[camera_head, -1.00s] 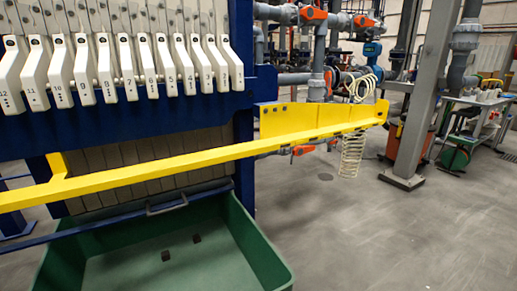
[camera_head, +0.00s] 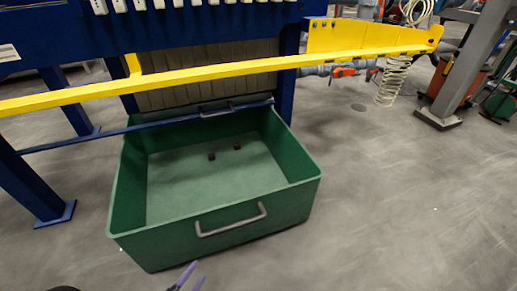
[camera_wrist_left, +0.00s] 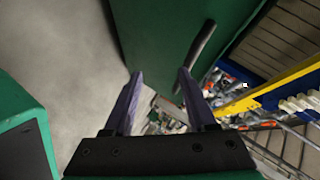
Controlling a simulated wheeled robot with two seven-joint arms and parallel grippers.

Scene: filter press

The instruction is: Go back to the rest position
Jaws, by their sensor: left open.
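My left gripper (camera_head: 186,279) shows only as purple fingertips at the bottom edge of the head view, just in front of the green bin (camera_head: 225,232). In the left wrist view the two fingers of the left gripper (camera_wrist_left: 160,76) are spread apart with nothing between them. The green bin wall (camera_wrist_left: 155,30) and its dark handle (camera_wrist_left: 201,45) lie beyond the fingertips there, apart from them as far as I can tell. My right gripper is in neither view.
Two small dark pieces (camera_head: 212,157) lie in the bin. A grey post (camera_head: 470,65) stands at the right. The floor right of the bin is clear.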

